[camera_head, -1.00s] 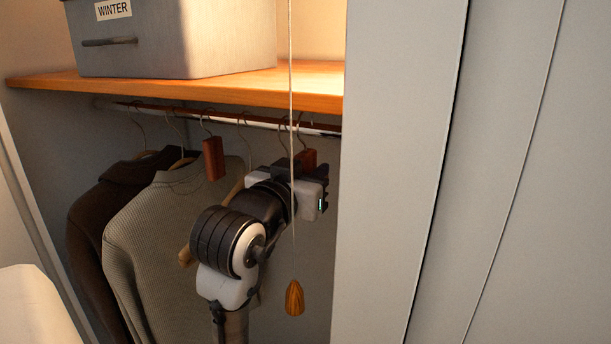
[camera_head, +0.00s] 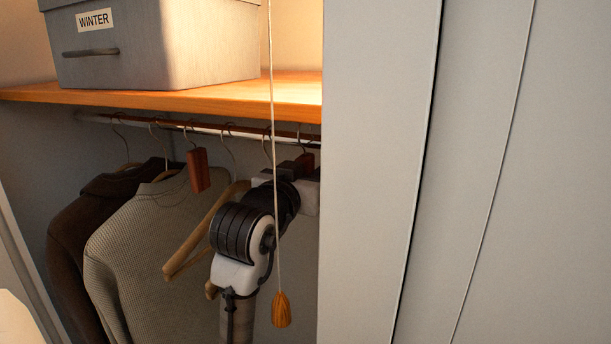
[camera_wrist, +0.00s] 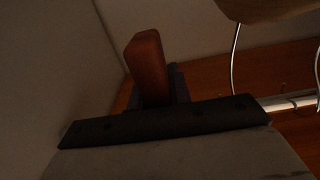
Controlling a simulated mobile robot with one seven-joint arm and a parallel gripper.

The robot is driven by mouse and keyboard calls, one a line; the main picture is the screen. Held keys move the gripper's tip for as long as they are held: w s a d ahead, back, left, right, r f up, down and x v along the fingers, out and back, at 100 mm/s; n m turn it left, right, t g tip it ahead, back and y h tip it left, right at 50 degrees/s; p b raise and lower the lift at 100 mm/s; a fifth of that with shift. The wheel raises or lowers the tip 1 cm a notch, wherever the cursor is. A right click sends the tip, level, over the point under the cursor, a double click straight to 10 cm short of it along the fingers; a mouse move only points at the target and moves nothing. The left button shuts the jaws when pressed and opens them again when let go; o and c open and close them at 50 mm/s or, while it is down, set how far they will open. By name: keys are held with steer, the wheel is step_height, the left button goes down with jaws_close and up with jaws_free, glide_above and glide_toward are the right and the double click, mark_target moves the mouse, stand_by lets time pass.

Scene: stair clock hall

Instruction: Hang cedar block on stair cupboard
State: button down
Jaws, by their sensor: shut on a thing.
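My gripper (camera_wrist: 160,100) is shut on a reddish-brown cedar block (camera_wrist: 148,65), which stands up from the jaws in the wrist view. In the head view the block (camera_head: 305,161) shows partly behind my wrist, just below the right end of the metal rail (camera_head: 205,130). A thin wire hook rises above it to the rail. I cannot tell whether the hook rests on the rail. A second cedar block (camera_head: 198,171) hangs from the rail further left. The stair cupboard has a wooden shelf (camera_head: 200,99) above the rail.
A brown garment (camera_head: 80,225) and a ribbed sweater (camera_head: 150,265) hang left, with an empty wooden hanger (camera_head: 205,232) beside my arm. A pull cord with a wooden knob (camera_head: 281,310) hangs before my arm. A pale panel (camera_head: 370,150) closes the right side. A grey WINTER box (camera_head: 150,50) sits above.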

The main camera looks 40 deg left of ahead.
steer(key=shift+w+a+f+b, duration=0.2)
steer(key=shift+w+f+b, duration=0.35)
steer(key=shift+w+f, duration=0.4)
steer(key=shift+s+f, duration=0.1)
steer(key=c, duration=1.2)
jaws_free()
steer(key=b+v, duration=0.4)
steer(key=v, duration=1)
steer(key=shift+b, duration=0.3)
steer(key=shift+a, duration=0.1)
